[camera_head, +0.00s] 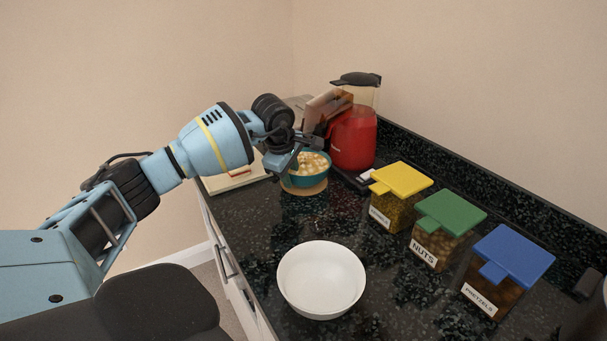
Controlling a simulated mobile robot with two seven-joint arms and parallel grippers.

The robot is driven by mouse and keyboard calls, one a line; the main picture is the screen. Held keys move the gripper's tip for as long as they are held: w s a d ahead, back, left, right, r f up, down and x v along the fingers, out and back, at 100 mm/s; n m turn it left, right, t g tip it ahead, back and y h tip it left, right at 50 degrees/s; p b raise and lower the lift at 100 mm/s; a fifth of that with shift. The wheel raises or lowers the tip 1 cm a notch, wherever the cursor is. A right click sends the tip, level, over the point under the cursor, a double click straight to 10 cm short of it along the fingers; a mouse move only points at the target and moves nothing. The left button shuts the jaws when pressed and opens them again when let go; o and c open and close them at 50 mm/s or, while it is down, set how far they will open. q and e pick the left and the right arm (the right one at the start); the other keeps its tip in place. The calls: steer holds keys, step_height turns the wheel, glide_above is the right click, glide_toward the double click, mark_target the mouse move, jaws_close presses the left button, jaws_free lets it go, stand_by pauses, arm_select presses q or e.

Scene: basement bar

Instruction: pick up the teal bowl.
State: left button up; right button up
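The teal bowl (304,181), filled with pale pieces that look like popcorn, sits upright on a round tan mat (318,189) on the dark counter. My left gripper (297,154) is at the bowl's far left rim, above and partly in front of it. The gripper hides part of the rim. I cannot tell whether its fingers touch the bowl or how far apart they are. My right gripper is not in view.
A red machine (353,138) stands close behind the bowl. A white bowl (321,281) is nearer me. Yellow-lidded (401,180), green-lidded (450,213) and blue-lidded (514,254) snack containers line the right. A pale board (236,179) lies left of the bowl. The counter between the bowls is clear.

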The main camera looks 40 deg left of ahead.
arm_select(q)
steer(key=shift+x, duration=0.85)
jaws_close()
steer(key=shift+r, duration=0.1)
steer(key=shift+r, duration=0.1)
